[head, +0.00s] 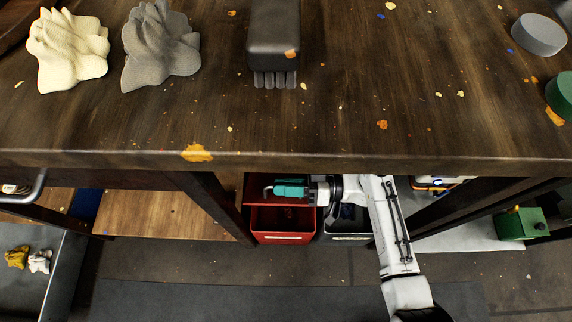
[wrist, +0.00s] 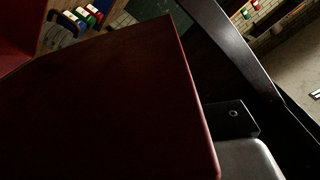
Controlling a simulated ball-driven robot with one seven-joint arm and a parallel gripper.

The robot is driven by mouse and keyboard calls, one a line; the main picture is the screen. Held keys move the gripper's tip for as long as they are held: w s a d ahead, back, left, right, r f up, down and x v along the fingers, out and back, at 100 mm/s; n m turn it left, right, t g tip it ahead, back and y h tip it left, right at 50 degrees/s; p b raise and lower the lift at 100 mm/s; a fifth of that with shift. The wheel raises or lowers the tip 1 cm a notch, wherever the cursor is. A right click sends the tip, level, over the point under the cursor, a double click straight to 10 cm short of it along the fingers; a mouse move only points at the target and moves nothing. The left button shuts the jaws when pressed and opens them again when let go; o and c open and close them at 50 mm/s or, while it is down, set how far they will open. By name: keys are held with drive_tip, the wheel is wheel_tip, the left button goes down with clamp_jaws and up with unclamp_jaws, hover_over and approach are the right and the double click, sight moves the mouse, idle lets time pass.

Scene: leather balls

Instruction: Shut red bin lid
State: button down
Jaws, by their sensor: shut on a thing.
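The red bin (head: 284,238) stands on the floor under the workbench, with its front and part of its dark inside showing. Its red lid (head: 256,197) is raised at the back of the opening. In the wrist view a large dark red panel, the lid (wrist: 120,100), fills the left and middle, close to the camera. My gripper (head: 271,190), with a teal part behind its tips, reaches in from the right above the bin. It is shut at the lid; the exact contact is too small to make out. The fingertips do not show in the wrist view.
The workbench (head: 330,120) overhangs the bin, with a dark leg (head: 215,205) to its left. A grey bin (head: 345,222) stands close at right, partly behind my arm. A green box (head: 522,224) sits farther right. The floor in front is clear.

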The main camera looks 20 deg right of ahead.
drive_tip(key=s+a+f+n+b, duration=0.1)
drive_tip(key=s+f+n+b, duration=0.3)
drive_tip(key=f+b, duration=0.2)
drive_tip(key=shift+s+a+f, duration=0.2)
drive_tip(key=shift+s+f, duration=0.05)
drive_tip(key=shift+f, duration=0.05)
drive_tip(key=c, duration=1.2)
unclamp_jaws()
drive_tip(key=shift+o, duration=0.2)
drive_tip(key=p+v, duration=0.1)
drive_tip(key=v, duration=0.6)
drive_tip(key=shift+d, duration=0.2)
drive_tip(key=shift+r+p, duration=0.35)
drive_tip(key=shift+p, duration=0.2)
drive_tip(key=shift+c, duration=1.3)
wheel_tip(320, 180, up, 5)
drive_tip(key=p, duration=0.5)
drive_tip(key=shift+r, duration=0.15)
clamp_jaws()
drive_tip(key=shift+r+p, duration=1.65)
drive_tip(key=shift+p, duration=0.1)
